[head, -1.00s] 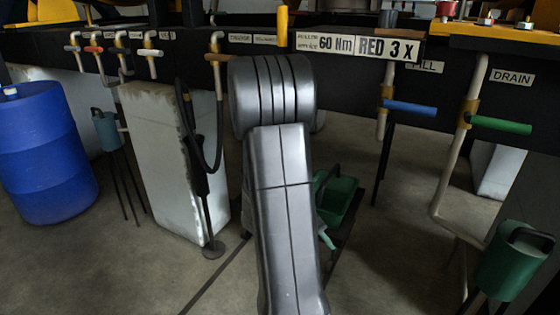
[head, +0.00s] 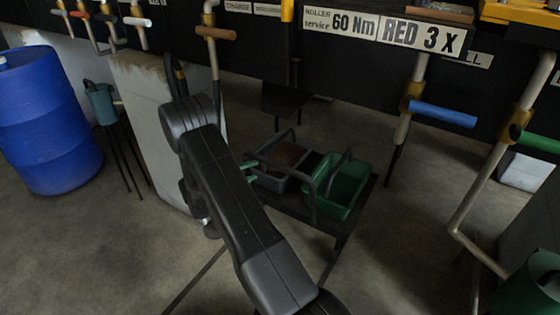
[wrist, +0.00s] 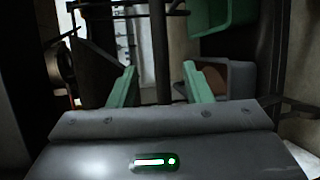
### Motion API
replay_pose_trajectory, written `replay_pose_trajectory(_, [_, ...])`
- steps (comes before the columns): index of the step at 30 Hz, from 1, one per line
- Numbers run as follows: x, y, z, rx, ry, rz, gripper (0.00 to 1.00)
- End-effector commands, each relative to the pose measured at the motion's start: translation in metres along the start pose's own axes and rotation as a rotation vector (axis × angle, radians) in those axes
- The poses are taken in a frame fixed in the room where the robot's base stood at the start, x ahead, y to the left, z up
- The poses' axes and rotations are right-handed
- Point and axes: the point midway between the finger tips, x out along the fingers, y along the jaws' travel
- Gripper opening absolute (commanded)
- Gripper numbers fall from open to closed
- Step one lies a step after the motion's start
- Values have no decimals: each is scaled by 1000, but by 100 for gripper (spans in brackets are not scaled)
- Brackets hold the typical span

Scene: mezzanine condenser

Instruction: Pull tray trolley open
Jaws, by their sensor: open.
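The tray trolley (head: 335,225) is a low dark frame below the bench in the head view. It carries a green tray (head: 348,196) and a grey tray (head: 272,182) with brown contents. A dark bar handle (head: 291,171) runs along its near side. My gripper (head: 249,173) is at the handle's left end, its green fingers partly hidden by my arm. In the wrist view my gripper (wrist: 161,85) is open, with a finger on each side of a dark upright bar (wrist: 159,45), which looks like the handle. I cannot tell whether they touch.
A pale block (head: 150,130) stands left of my arm, and a blue drum (head: 45,120) is farther left. The black bench beam (head: 270,55) with pipe valves overhangs the trolley. A bent pipe (head: 480,200) drops at the right. The floor in front is mostly clear.

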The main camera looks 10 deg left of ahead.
Motion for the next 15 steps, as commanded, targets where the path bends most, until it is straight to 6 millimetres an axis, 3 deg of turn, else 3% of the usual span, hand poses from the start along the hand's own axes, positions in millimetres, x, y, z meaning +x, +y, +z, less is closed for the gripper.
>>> replay_pose_trajectory(15, [104, 0, 2, 1, -6, -2, 45])
